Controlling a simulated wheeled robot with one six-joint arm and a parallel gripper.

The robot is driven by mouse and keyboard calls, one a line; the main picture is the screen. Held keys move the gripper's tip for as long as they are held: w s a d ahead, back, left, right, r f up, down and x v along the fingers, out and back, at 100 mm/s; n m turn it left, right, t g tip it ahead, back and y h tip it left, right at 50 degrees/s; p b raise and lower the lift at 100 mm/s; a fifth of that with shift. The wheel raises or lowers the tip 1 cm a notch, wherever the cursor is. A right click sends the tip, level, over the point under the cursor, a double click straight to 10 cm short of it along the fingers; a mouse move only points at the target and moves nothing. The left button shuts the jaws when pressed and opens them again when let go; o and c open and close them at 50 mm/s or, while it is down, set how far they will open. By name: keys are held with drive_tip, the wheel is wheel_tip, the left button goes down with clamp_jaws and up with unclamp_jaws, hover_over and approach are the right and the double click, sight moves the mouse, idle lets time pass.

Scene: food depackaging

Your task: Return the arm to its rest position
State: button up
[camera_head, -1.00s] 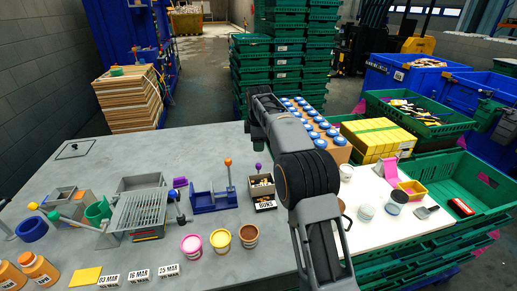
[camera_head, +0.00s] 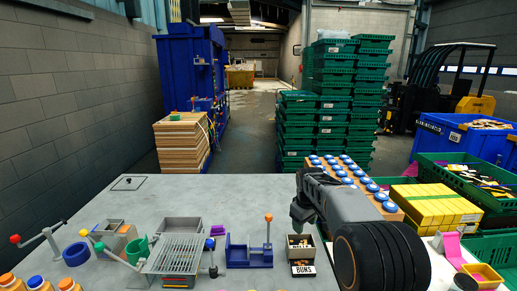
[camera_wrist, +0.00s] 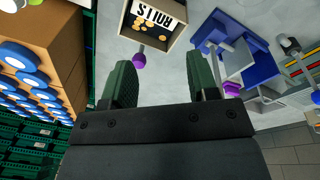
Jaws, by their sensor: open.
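My arm (camera_head: 345,205) reaches in from the lower right in the head view, over the right part of the grey table. My gripper (camera_head: 300,212) is at its far end, largely hidden behind the wrist, just above the labelled small box (camera_head: 300,254) in the picture. In the wrist view my gripper (camera_wrist: 160,65) shows two green fingers spread apart with nothing between them. The box (camera_wrist: 157,22) with small brown pieces lies beyond the fingertips there, apart from them.
Blue-capped bottles in a cardboard box (camera_wrist: 55,55) stand close beside my gripper. A blue stand (camera_head: 250,256), a wire rack (camera_head: 178,254) and a purple-knobbed post (camera_wrist: 139,55) are near. Stacked green crates (camera_head: 335,100) rise behind.

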drive_tip(key=s+r+m+t, duration=0.3)
drive_tip(key=s+m, duration=0.4)
drive_tip(key=s, duration=2.1)
drive_tip(key=shift+s+d, duration=0.3)
drive_tip(key=shift+d, duration=0.1)
